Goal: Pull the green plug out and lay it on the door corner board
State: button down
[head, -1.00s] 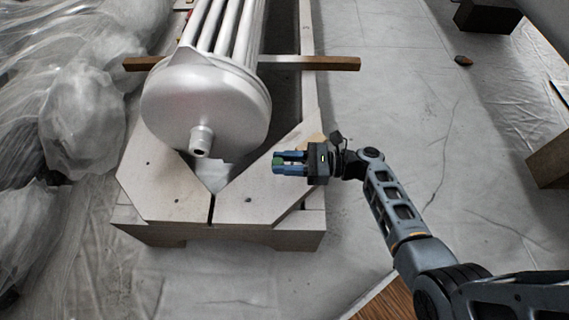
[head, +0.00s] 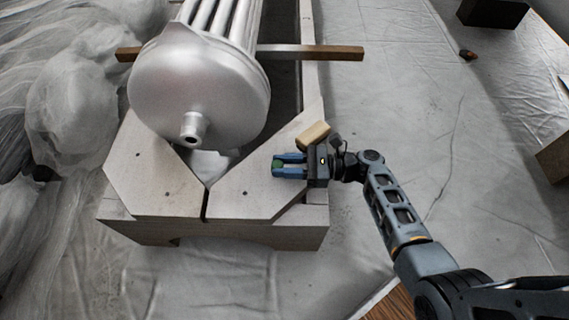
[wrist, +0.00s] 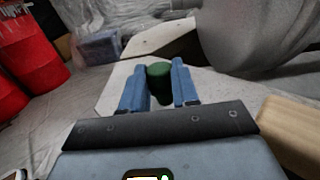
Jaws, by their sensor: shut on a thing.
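My gripper (head: 275,165) is shut on the green plug (head: 278,163), with a blue finger on either side of it. In the wrist view the dark green plug (wrist: 159,76) stands between the fingertips. My gripper is over the right half of the pale notched cradle (head: 265,192); I cannot tell the gap beneath. The silver vessel (head: 190,85) rests in the cradle, and its short nozzle (head: 193,130) is open, to the left of my gripper. A brown wooden surface (head: 392,304) shows at the bottom edge, partly hidden by my arm; I cannot tell if it is the door corner board.
A tan block (head: 313,134) is just behind my gripper. A wooden bar (head: 335,53) crosses behind the vessel's end. Plastic sheeting (head: 70,110) fills the left side. Red drums (wrist: 30,50) show in the wrist view. The sheeted floor (head: 440,150) right of the cradle is mostly clear.

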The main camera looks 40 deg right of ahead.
jog(key=shift+f+b, duration=0.3)
jog(key=shift+f, duration=0.05)
jog(key=c, duration=0.8)
grip_release()
jog(key=p+v, duration=0.2)
jog(key=v, duration=0.5)
jog(key=shift+s+d, duration=0.25)
jog(key=shift+d, duration=0.05)
jog(key=shift+d, duration=0.1)
